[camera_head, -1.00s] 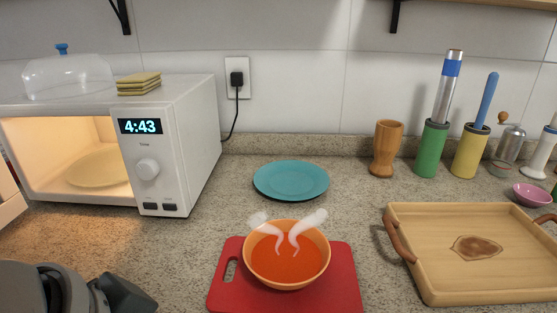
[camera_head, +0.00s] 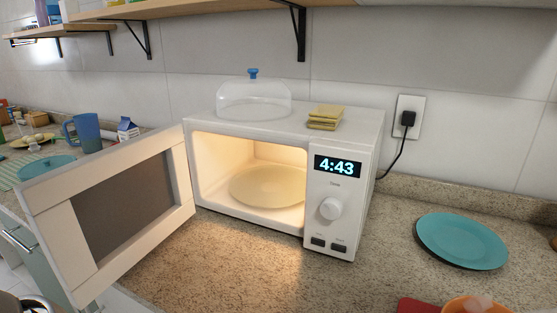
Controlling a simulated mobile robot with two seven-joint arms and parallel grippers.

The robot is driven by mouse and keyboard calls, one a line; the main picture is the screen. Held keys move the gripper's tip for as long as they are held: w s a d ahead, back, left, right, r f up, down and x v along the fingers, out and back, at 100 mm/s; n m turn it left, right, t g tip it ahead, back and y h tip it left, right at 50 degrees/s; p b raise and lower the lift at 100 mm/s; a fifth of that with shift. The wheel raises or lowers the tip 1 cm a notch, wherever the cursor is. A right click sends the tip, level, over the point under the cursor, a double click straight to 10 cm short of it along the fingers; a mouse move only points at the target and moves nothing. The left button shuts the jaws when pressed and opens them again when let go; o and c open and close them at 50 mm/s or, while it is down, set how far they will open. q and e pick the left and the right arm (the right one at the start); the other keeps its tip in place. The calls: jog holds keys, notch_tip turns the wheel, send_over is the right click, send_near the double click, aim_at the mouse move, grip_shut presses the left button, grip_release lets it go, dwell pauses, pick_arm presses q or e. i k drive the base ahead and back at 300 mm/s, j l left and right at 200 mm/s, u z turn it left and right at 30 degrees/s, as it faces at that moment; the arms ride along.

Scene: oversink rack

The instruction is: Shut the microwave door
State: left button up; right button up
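The white microwave (camera_head: 331,238) stands on the speckled counter in the middle of the view, its clock showing 4:43. Its door (camera_head: 183,178) is wide open, swung out to the left and toward me, with a dark window (camera_head: 122,207) in a white frame. The lit interior shows a round turntable plate (camera_head: 268,186) with nothing on it. Neither of my grippers can be made out in this view.
A clear dome cover (camera_head: 254,98) and stacked sponges (camera_head: 325,117) sit on the microwave. A teal plate (camera_head: 462,241) lies to the right. An orange bowl (camera_head: 470,304) and red board (camera_head: 415,306) show at the bottom right. A blue mug (camera_head: 83,132) and a carton (camera_head: 128,130) stand behind the door.

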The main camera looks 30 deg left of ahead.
aim_at(93, 218)
jog(key=j+u, duration=0.25)
jog(key=u, duration=0.15)
jog(key=j+u, duration=0.25)
jog(key=u, duration=0.15)
jog(key=i+j+u, duration=0.15)
jog(key=u, duration=0.25)
jog(key=i+j+u, duration=0.15)
jog(key=j+u, duration=0.25)
jog(key=i+j+z, duration=0.25)
jog(key=z, duration=0.25)
jog(key=i+j+z, duration=0.15)
jog(key=j+z, duration=1.15)
jog(key=k+j+z, duration=0.25)
jog(key=j, duration=0.15)
jog(key=k+j+z, duration=0.1)
jog(key=j+z, duration=0.15)
jog(key=j, duration=0.15)
jog(key=k+j+z, duration=0.25)
jog(key=i+j, duration=0.05)
jog(key=j, duration=0.05)
